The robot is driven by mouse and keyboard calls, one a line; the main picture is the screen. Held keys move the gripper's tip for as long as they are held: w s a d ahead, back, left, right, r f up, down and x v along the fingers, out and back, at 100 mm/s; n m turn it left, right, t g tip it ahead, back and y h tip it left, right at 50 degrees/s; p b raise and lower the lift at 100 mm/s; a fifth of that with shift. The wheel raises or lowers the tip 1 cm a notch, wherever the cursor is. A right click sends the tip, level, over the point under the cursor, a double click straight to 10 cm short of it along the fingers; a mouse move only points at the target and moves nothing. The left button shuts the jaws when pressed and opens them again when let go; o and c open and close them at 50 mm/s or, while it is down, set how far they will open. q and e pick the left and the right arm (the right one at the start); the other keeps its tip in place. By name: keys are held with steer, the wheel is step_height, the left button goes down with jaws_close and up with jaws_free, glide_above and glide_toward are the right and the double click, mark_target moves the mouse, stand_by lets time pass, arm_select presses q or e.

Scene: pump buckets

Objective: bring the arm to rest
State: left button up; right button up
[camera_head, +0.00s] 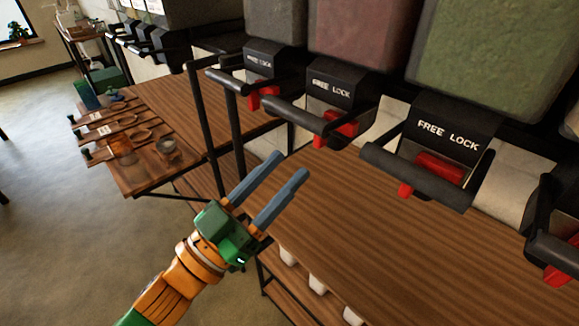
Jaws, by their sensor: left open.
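My left gripper (282,183) comes in from the lower left on an orange and green arm. Its two blue-grey fingers are parallel and apart, with nothing between them. It hangs in front of the near edge of the wooden counter (345,225), and its fingers point up and to the right. Several dispensers with black "FREE LOCK" fronts (437,133) and red levers (440,166) stand above the counter. The fingers look clear of them. My right gripper is out of view.
White cups (318,284) stand on a lower shelf under the counter. A wooden table (150,172) with an amber glass (121,146) and a clear glass (166,147) is at the left. Black posts (236,135) rise beyond the gripper. Open floor (60,230) lies at the left.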

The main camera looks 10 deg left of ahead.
arm_select(q)
steer(key=shift+w, duration=0.1)
steer(key=w+a+f+n+g+y, duration=0.1)
steer(key=a+f+n+g+y, duration=0.2)
steer(key=f+y, duration=0.5)
steer(key=a+f+n+g+y, duration=0.1)
steer(key=a+f+n+y, duration=0.3)
steer(key=f, duration=0.7)
steer(key=s+a+f+m+g+y, duration=0.15)
steer(key=s+a+f+g, duration=0.25)
steer(key=s+f+g, duration=0.85)
steer(key=s+f, duration=0.3)
steer(key=f, duration=0.8)
steer(key=s+f, duration=0.3)
steer(key=f, duration=0.7)
steer(key=s+a+f, duration=0.2)
steer(key=s+f, duration=0.6)
steer(key=s, duration=0.3)
steer(key=shift+s+f, duration=0.15)
steer(key=shift+f, duration=0.1)
